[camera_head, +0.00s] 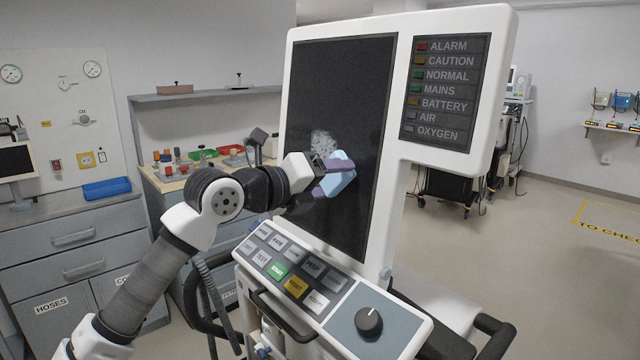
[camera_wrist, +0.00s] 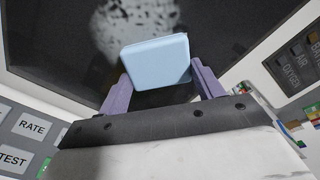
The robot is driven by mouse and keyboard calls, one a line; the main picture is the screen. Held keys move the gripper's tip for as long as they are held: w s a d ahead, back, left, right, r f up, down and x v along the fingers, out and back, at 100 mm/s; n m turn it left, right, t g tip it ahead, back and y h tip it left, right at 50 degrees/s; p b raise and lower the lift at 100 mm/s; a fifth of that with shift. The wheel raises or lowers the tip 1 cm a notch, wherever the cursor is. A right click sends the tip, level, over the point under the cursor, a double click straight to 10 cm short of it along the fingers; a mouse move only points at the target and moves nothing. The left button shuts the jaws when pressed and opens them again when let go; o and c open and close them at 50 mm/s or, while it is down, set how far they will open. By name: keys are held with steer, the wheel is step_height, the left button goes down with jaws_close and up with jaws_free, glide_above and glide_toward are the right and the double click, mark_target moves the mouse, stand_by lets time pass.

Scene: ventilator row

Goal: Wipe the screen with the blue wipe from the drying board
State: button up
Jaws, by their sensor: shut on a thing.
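The screen (camera_head: 335,85) is a tall dark panel in a white frame on the ventilator. A pale grey speckled smudge (camera_head: 322,143) is on it, left of the middle; it also shows in the wrist view (camera_wrist: 135,25). My gripper (camera_head: 337,178) is in front of the screen, just below and right of the smudge. Its purple fingers are shut on the light blue wipe (camera_wrist: 156,62), a block-like pad. The wipe also shows in the head view (camera_head: 340,172). I cannot tell whether it touches the screen. The drying board is not clearly seen.
A keypad (camera_head: 290,270) and a black knob (camera_head: 369,321) lie below the screen. A label panel (camera_head: 443,90) is at its right. A bench with coloured bins (camera_head: 203,154) stands behind my arm. A blue tray (camera_head: 107,188) lies on the left cabinet.

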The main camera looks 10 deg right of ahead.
mark_target(355, 160)
steer(key=shift+s+d+f+b, duration=0.1)
steer(key=shift+s+d+b, duration=0.4)
steer(key=shift+s+d, duration=0.35)
steer(key=shift+w+a+r+p, duration=0.7)
steer(key=shift+w+a+p, duration=0.25)
steer(key=shift+w, duration=0.55)
steer(key=shift+w+a+r+p, duration=0.75)
steer(key=shift+w+a, duration=0.25)
steer(key=shift+w, duration=0.45)
steer(key=shift+w+a+r+p, duration=0.6)
steer(key=shift+w+a+p, duration=0.4)
steer(key=shift+w, duration=0.5)
steer(key=shift+s+d+f+b, duration=0.2)
steer(key=shift+s+d+b, duration=0.3)
steer(key=shift+s+b, duration=0.3)
steer(key=shift+s+d+r+b, duration=0.1)
steer(key=shift+s+d+b, duration=0.8)
steer(key=shift+s, duration=0.25)
steer(key=shift+s+d+b, duration=0.85)
steer(key=shift+s+b, duration=0.2)
steer(key=shift+s, duration=0.15)
steer(key=shift+s+d+r+b, duration=0.1)
steer(key=shift+s+d+b, duration=0.8)
steer(key=shift+s, duration=0.25)
